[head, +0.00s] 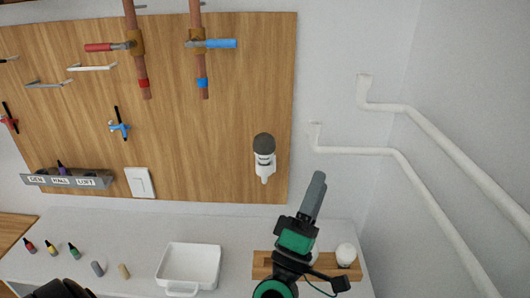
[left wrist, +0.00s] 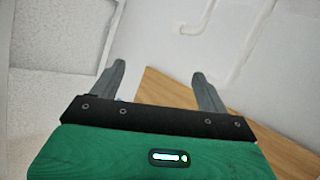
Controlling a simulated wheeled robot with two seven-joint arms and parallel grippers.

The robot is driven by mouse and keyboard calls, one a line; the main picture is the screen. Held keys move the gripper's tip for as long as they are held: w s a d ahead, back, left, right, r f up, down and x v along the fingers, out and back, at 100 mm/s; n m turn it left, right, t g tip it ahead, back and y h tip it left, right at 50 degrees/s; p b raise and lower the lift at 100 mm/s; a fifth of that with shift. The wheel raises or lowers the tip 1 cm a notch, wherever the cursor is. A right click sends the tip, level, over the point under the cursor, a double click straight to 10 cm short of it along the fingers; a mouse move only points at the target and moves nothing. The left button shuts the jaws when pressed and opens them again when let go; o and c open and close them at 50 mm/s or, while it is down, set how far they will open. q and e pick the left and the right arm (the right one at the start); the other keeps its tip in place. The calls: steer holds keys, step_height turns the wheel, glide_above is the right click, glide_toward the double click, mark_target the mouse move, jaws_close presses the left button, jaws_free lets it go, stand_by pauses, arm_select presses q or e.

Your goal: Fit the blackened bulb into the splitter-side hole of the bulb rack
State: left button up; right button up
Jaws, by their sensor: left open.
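A dark grey, rounded bulb top (head: 264,142) sits on a white fitting (head: 265,167) on the wooden wall panel; it looks like the blackened bulb. The wooden bulb rack (head: 261,268) stands on the counter at lower right. A white bulb (head: 346,254) is at its right end, and another white shape shows partly behind my gripper. My arm hides the rack's middle, so its holes cannot be made out. My left gripper (head: 318,190) is right of and below the dark bulb, apart from it. In the left wrist view its fingers (left wrist: 160,85) are spread and empty.
A white tray (head: 222,264) stands left of the rack. Small coloured bottles (head: 51,248) stand further left. A labelled grey holder (head: 65,179) and a white switch (head: 139,182) are on the panel. White pipes (head: 360,151) run along the right wall.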

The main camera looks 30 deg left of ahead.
arm_select(q)
steer(key=a+r+n+g+y, duration=0.3)
steer(key=a+n+g+y, duration=0.4)
steer(key=n+y, duration=0.8)
steer(key=n+g+h, duration=0.4)
steer(key=n+g, duration=0.2)
steer(key=n, duration=0.2)
glide_toward(265, 153)
steer(key=p+x, duration=0.3)
steer(key=x, duration=0.4)
steer(key=shift+w+d, duration=0.1)
steer(key=shift+w, duration=0.15)
steer(key=shift+w+a+r+p, duration=0.15)
steer(key=shift+w+a+p, duration=0.15)
steer(key=shift+p, duration=0.1)
steer(key=p+x, duration=0.2)
steer(key=x, duration=0.2)
steer(key=shift+s+a, duration=0.1)
steer(key=shift+a, duration=0.25)
steer(key=shift+f, duration=0.2)
steer(key=shift+c, duration=0.7)
steer(key=c, duration=0.9)
